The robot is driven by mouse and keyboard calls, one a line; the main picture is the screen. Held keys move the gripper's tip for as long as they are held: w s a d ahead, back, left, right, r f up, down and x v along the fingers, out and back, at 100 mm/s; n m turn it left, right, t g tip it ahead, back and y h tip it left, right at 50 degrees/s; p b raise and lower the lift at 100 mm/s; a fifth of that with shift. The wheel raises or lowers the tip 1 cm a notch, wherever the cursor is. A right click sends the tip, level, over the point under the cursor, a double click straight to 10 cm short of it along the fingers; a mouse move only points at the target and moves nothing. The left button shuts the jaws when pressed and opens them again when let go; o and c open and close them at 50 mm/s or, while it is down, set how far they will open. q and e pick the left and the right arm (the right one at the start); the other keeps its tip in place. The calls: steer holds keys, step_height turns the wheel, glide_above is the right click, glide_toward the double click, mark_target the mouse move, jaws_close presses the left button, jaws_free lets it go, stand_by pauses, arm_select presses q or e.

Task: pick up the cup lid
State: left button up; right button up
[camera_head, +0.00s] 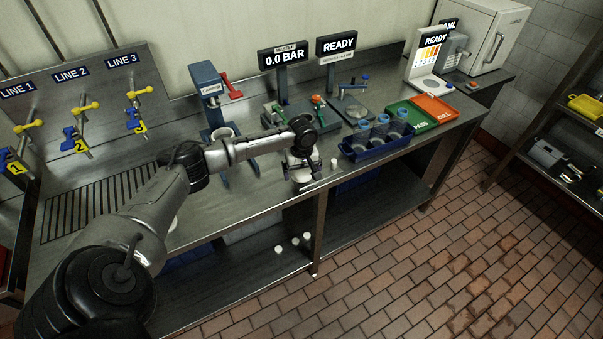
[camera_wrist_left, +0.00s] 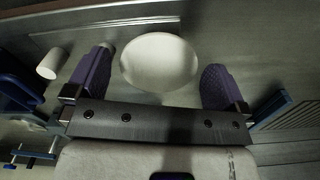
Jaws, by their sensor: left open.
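The cup lid (camera_wrist_left: 160,62) shows in the left wrist view as a plain white round disc on the grey metal bench. My left gripper (camera_wrist_left: 157,78) is open, with one purple finger on each side of the lid and clear room between finger and lid. In the head view my left gripper (camera_head: 302,176) points down near the front edge of the bench. My right gripper is not in view.
A small white cylinder (camera_wrist_left: 52,63) stands close beside the left finger; it also shows in the head view (camera_head: 333,163). A blue rack (camera_head: 378,150) with blue-topped containers stands to the right. A blue press (camera_head: 213,95) stands behind my arm. Several small white pieces (camera_head: 295,241) lie on the lower shelf.

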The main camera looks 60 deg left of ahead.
arm_select(q)
steer(key=shift+c, duration=0.2)
steer(key=c, duration=0.7)
steer(key=shift+c, duration=0.2)
